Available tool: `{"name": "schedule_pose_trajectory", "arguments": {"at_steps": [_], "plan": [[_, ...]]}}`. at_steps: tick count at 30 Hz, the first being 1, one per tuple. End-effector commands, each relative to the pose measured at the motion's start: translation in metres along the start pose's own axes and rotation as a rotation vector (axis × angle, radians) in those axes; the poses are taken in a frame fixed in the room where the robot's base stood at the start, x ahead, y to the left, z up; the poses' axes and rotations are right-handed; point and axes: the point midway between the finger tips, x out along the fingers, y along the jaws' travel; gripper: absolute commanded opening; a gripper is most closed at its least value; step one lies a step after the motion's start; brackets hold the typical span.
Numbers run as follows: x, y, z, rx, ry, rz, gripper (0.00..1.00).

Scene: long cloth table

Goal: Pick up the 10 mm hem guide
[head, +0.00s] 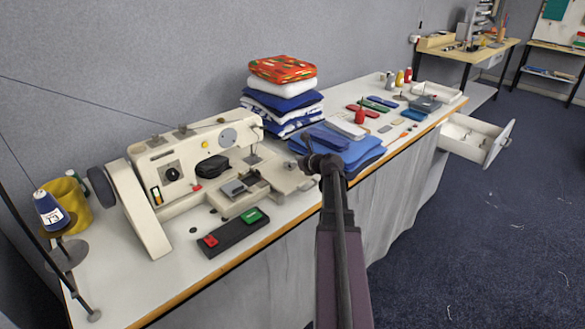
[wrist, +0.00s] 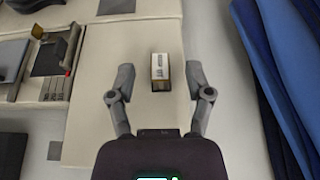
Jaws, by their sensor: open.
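A small block with a white top, dark lettering and brownish ends, which looks like the hem guide (wrist: 160,66), sits on the cream bed of the sewing machine (wrist: 106,120) in the wrist view. Its lettering is too small to read surely. My gripper (wrist: 159,80) is open above it, one finger to its left and one to its right, with gaps on both sides. In the head view my gripper (head: 318,162) is over the right end of the sewing machine (head: 150,205); I cannot make out the block there.
Blue folded cloth (head: 365,153) lies just right of the machine bed; it also shows in the wrist view (wrist: 285,70). A fabric stack (head: 285,103) stands behind. A black box with red and green buttons (head: 235,232) lies in front. An open drawer (head: 475,140) juts out farther right.

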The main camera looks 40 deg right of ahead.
Motion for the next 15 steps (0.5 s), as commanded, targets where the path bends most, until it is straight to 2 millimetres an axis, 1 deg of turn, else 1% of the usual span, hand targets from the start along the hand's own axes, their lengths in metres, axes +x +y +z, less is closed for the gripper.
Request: {"name": "schedule_pose_trajectory", "arguments": {"at_steps": [1, 6, 10, 15], "plan": [[0.009, -0.001, -0.002, 0.0, 0.0, 0.002, 0.66], [0.025, -0.001, -0.002, 0.0, 0.0, 0.0, 0.66], [0.03, 0.0, -0.001, 0.0, 0.0, 0.0, 0.66], [0.03, 0.0, 0.0, 0.0, 0.001, 0.0, 0.66]]}}
